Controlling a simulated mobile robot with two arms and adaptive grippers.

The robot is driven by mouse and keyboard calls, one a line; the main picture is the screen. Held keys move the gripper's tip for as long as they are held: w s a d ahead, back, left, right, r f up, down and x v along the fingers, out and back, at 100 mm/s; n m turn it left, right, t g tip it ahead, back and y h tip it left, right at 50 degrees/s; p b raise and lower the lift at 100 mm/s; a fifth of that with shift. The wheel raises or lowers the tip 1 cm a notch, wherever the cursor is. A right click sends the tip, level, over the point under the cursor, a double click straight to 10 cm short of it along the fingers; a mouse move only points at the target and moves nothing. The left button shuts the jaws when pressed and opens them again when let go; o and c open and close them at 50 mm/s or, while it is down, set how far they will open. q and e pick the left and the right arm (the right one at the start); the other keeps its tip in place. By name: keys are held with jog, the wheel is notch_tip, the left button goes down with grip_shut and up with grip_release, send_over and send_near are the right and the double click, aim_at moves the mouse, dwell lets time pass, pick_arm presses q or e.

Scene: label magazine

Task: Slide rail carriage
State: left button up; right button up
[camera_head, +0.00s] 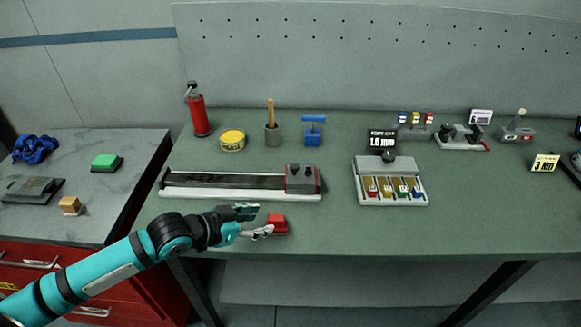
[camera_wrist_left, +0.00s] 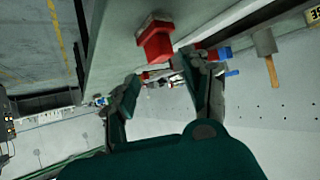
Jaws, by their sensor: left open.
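The rail (camera_head: 230,186) is a long dark track on a white base, lying along the front left part of the green workbench. The carriage (camera_head: 302,178), a dark block with red sides and a knob on top, sits at the rail's right end. My left gripper (camera_head: 252,221) is open in front of the rail, left of and apart from the carriage. Its fingers (camera_wrist_left: 163,78) show in the left wrist view with no object clearly held. A small red block (camera_head: 278,223) lies by the bench's front edge, just right of the fingertips; it also shows in the left wrist view (camera_wrist_left: 156,44).
A tray of coloured slots (camera_head: 392,199) stands right of the carriage.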

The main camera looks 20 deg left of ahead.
pick_arm(q)
jog(key=w+a+r+t, duration=0.2)
jog(key=w+a+r, duration=0.3)
jog(key=a+r, duration=0.15)
jog(key=p, duration=0.3)
send_near(292, 167)
jog(key=shift+h, duration=0.3)
jog(key=x, duration=0.9)
jog(key=shift+w+a+f, duration=0.1)
jog(key=shift+a+f, duration=0.05)
jog(key=shift+c, duration=0.3)
grip_shut()
